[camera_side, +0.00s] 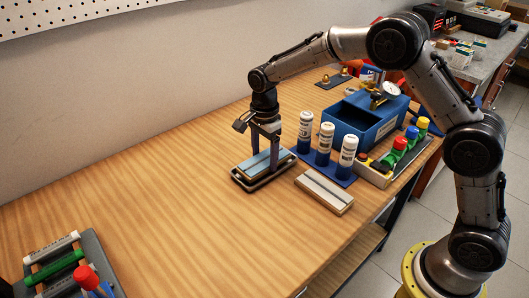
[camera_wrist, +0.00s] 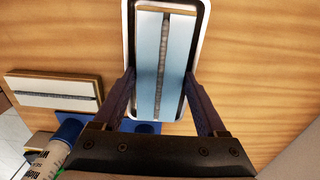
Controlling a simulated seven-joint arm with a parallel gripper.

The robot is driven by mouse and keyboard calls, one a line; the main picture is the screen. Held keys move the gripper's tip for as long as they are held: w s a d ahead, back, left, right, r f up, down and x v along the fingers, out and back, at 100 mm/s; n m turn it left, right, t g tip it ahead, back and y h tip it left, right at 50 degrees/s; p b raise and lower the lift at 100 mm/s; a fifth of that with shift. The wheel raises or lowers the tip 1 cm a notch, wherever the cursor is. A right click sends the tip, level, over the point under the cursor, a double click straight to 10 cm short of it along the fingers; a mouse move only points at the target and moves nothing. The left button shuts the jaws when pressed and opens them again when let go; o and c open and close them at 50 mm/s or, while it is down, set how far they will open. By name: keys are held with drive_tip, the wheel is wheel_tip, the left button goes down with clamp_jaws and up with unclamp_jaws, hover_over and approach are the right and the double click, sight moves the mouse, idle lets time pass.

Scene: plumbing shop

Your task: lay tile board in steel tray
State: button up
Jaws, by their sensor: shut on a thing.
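The tile board (camera_side: 259,163), light blue with a grey strip along its middle, lies flat within the outline of the steel tray (camera_side: 251,189). My gripper (camera_side: 265,160) points down and is shut on the board, one finger against each long side. In the wrist view the board (camera_wrist: 148,62) is between the fingertips of my gripper (camera_wrist: 161,78), lined up with the white-edged tray (camera_wrist: 205,18). Whether the board touches the tray floor is hidden.
A second, cream board (camera_side: 325,191) with a grey strip lies to the right. Several white tubes (camera_side: 324,143) stand in a blue base behind it, near a blue toolbox (camera_side: 375,125). A rack (camera_side: 62,265) is at the front left. The table's middle is clear.

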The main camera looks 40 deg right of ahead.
idle(0.4)
drive_tip(key=o, duration=1.5)
drive_tip(key=s+d+r+t, duration=0.1)
drive_tip(key=s+r, duration=0.2)
drive_tip(key=r, duration=0.9)
drive_tip(key=s+d+r+t, duration=0.1)
drive_tip(key=s+d+r, duration=0.1)
drive_tip(key=r, duration=0.9)
drive_tip(key=s+d+r+n+t, duration=0.2)
drive_tip(key=s+r+n, duration=0.15)
drive_tip(key=s, duration=0.95)
drive_tip(key=s+f+n, duration=0.3)
drive_tip(key=s+n, duration=0.1)
drive_tip(key=s+d+f+n+t, duration=0.1)
drive_tip(key=s+f+n, duration=0.3)
drive_tip(key=s+n, duration=0.1)
drive_tip(key=s+f+n, duration=0.3)
drive_tip(key=s+n, duration=0.2)
drive_tip(key=shift+s+d+f+n+t, duration=0.2)
drive_tip(key=shift+d+f+n+t, duration=0.1)
drive_tip(key=shift+f, duration=0.1)
